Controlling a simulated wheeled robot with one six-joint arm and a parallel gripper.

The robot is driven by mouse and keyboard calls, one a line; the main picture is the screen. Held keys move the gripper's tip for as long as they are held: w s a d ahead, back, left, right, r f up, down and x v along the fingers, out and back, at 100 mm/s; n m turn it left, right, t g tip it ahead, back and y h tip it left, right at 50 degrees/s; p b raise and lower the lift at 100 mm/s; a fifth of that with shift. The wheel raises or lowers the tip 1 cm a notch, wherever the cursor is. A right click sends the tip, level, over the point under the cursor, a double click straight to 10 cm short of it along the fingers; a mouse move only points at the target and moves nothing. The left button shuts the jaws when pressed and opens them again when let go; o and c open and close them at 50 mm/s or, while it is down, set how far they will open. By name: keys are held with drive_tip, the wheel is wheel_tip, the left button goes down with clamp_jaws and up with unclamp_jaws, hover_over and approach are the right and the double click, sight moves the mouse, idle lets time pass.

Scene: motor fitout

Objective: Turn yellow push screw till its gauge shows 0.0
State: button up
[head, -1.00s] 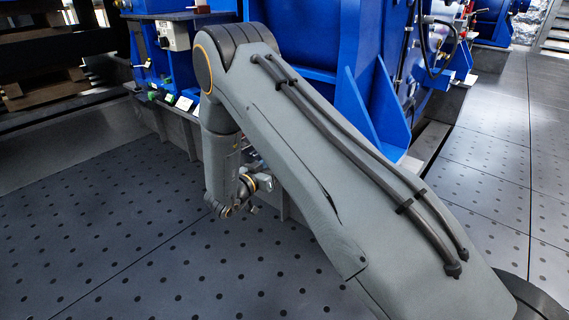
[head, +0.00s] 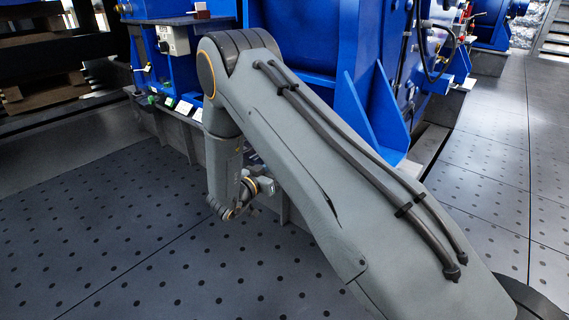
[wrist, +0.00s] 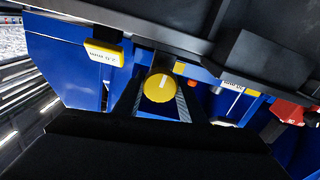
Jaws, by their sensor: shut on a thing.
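The yellow push screw (wrist: 160,88) shows its round head, with a pale mark near the top, in the middle of the wrist view. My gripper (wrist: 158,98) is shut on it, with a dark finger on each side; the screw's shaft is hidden. A yellow-framed gauge (wrist: 103,53) is at the upper left; its small inverted text looks like 2.0 mm, but I cannot be sure. In the head view my gripper (head: 266,186) is low beside the blue machine, and the screw is hidden there.
A second label or gauge (wrist: 233,87) and a red part (wrist: 287,111) lie to the right in the wrist view. A dark beam (wrist: 130,22) crosses above. The blue machine (head: 300,40) stands behind my arm. The perforated floor (head: 90,240) at left is clear.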

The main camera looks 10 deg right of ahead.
drive_tip(key=m+p, duration=0.3)
drive_tip(key=shift+s+d+m, duration=0.1)
drive_tip(key=shift+m, duration=0.3)
drive_tip(key=m+p, duration=0.3)
drive_tip(key=m, duration=0.1)
drive_tip(key=shift+m, duration=0.3)
drive_tip(key=m+p, duration=0.2)
drive_tip(key=m, duration=0.2)
drive_tip(key=shift+s+p, duration=0.1)
drive_tip(key=shift+p, duration=0.3)
drive_tip(key=m+p, duration=0.2)
drive_tip(key=m, duration=0.3)
drive_tip(key=shift+f, duration=0.1)
drive_tip(key=m+p, duration=0.2)
drive_tip(key=m, duration=0.2)
drive_tip(key=shift+m+p, duration=0.3)
drive_tip(key=shift+p, duration=0.05)
drive_tip(key=m+p, duration=0.2)
drive_tip(key=m, duration=0.2)
drive_tip(key=shift+f, duration=0.1)
drive_tip(key=m+p, duration=0.2)
drive_tip(key=m, duration=0.2)
drive_tip(key=shift+m, duration=0.4)
drive_tip(key=shift+f+m+p, duration=0.1)
drive_tip(key=shift+m+p, duration=1.05)
drive_tip(key=shift+m, duration=0.95)
